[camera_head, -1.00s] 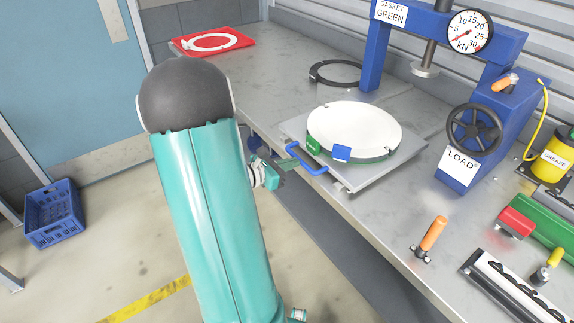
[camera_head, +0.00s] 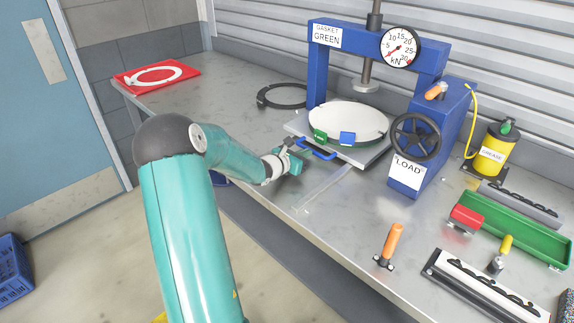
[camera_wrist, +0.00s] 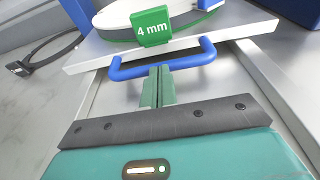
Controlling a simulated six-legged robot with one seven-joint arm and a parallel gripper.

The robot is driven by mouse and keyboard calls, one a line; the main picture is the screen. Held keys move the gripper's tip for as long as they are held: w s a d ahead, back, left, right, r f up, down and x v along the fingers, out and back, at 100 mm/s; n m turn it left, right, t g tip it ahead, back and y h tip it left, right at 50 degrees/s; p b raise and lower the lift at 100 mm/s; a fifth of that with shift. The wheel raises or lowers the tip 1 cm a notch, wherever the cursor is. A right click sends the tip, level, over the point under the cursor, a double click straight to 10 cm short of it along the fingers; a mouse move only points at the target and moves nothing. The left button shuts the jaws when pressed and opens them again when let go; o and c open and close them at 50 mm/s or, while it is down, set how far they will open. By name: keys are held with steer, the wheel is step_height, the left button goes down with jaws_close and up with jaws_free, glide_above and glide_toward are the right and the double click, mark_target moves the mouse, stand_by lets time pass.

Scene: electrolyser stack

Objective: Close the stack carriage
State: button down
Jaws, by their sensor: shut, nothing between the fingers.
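The stack carriage (camera_head: 366,157) is a light grey plate with a blue bar handle (camera_head: 318,153) on its front edge. It carries a round white-topped stack (camera_head: 346,115) with a green tag and a blue tag on its rim. In the wrist view the green tag (camera_wrist: 151,27) reads "4 mm". The press ram (camera_head: 364,80) hangs above the rear part of the stack. My gripper (camera_head: 301,147) is at the carriage's front. In the wrist view its green fingers (camera_wrist: 158,72) are together and empty, tips right at the handle (camera_wrist: 166,66); I cannot tell whether they touch.
The blue press frame (camera_head: 318,65) stands around the back of the carriage, with a handwheel (camera_head: 415,136) at right. Pale rails (camera_head: 328,188) run to the bench's front edge.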

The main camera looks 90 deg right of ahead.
mark_target(320, 144)
steer(key=x, duration=0.2)
steer(key=r+x, duration=0.1)
steer(key=x, duration=0.5)
steer(key=shift+s+d+r, duration=0.1)
steer(key=shift+s+r, duration=0.05)
steer(key=shift+r, duration=0.2)
